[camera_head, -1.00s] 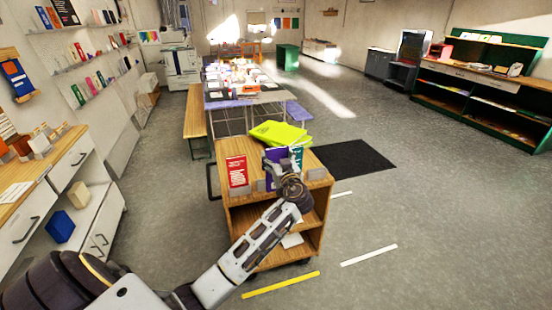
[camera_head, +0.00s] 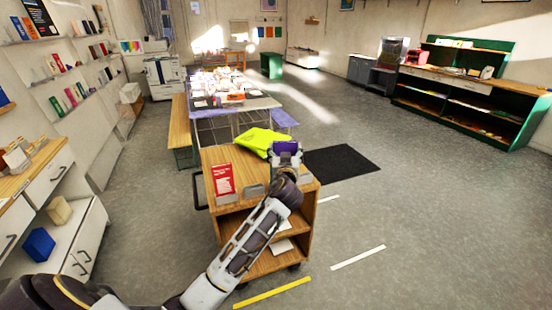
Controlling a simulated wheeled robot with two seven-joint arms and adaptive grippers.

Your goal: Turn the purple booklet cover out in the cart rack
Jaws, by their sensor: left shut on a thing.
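The purple booklet (camera_head: 286,147) is held above the back right part of the wooden cart (camera_head: 222,157). Only a short purple strip of it shows over the gripper; the rest is hidden, and I cannot tell which side faces out. My left gripper (camera_head: 286,159) is shut on it, its arm reaching up in front of the cart. On the cart's front edge, a red booklet (camera_head: 223,180) stands upright at the left. Beside it is a grey rack holder (camera_head: 254,190) with no booklet showing. My right gripper is out of view.
A lime-green item (camera_head: 262,140) lies at the back of the cart top. A dark mat (camera_head: 340,163) lies on the floor to the right. A long work table (camera_head: 240,106) with clutter stands behind. Open floor lies to the right of the cart.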

